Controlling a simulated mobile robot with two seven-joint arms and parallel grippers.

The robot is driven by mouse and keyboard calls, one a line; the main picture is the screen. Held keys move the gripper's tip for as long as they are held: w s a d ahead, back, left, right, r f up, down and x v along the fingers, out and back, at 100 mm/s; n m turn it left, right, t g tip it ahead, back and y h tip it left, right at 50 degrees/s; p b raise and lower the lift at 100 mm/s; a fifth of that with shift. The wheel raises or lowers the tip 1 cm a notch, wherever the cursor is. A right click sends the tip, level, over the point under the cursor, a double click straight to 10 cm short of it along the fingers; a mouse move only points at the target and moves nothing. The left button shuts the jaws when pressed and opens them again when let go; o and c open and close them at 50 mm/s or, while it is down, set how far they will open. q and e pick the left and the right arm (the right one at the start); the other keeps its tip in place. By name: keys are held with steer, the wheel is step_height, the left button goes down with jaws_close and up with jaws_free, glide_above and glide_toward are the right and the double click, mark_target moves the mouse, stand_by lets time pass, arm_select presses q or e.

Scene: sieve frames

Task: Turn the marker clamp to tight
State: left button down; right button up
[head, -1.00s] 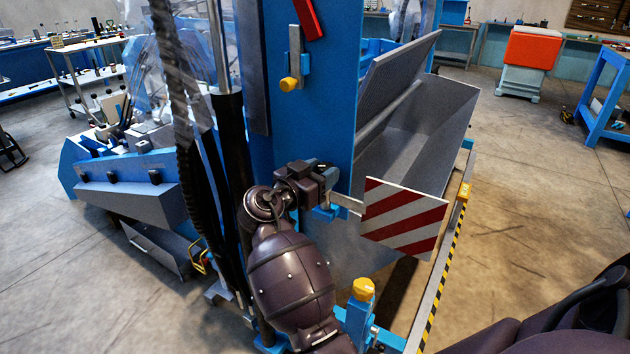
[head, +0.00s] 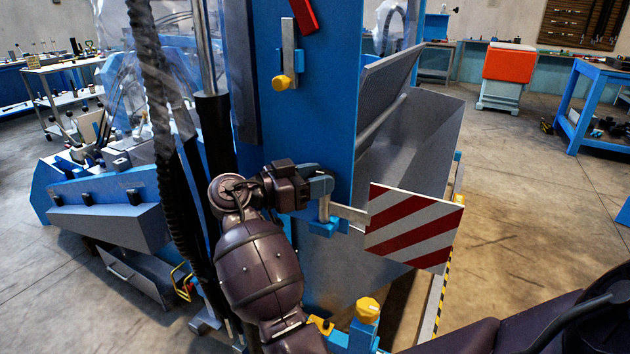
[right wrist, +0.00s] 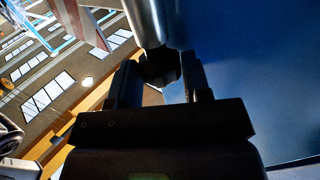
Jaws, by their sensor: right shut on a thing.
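The marker board (head: 415,226), with red and white diagonal stripes, sticks out to the right from the edge of the blue machine panel. Its grey arm (head: 350,214) runs back to a blue clamp block (head: 324,228) with an upright metal pin. My right gripper (head: 318,187) is at the top of this clamp, shut on its knob, which it mostly hides in the head view. In the right wrist view, the gripper (right wrist: 158,75) has a dark faceted clamp knob (right wrist: 160,66) between its fingers, against a shiny metal cylinder. My left gripper is not in view.
A yellow knob (head: 368,309) stands on a blue post below the clamp, close to my right arm. Another yellow knob (head: 281,83) is higher on the blue panel (head: 320,120). A grey hopper (head: 420,130) lies behind the board. Floor to the right is open.

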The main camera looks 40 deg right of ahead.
steer(key=o, duration=0.7)
steer(key=shift+c, duration=0.2)
steer(key=v, duration=1.1)
steer(key=shift+d, duration=0.1)
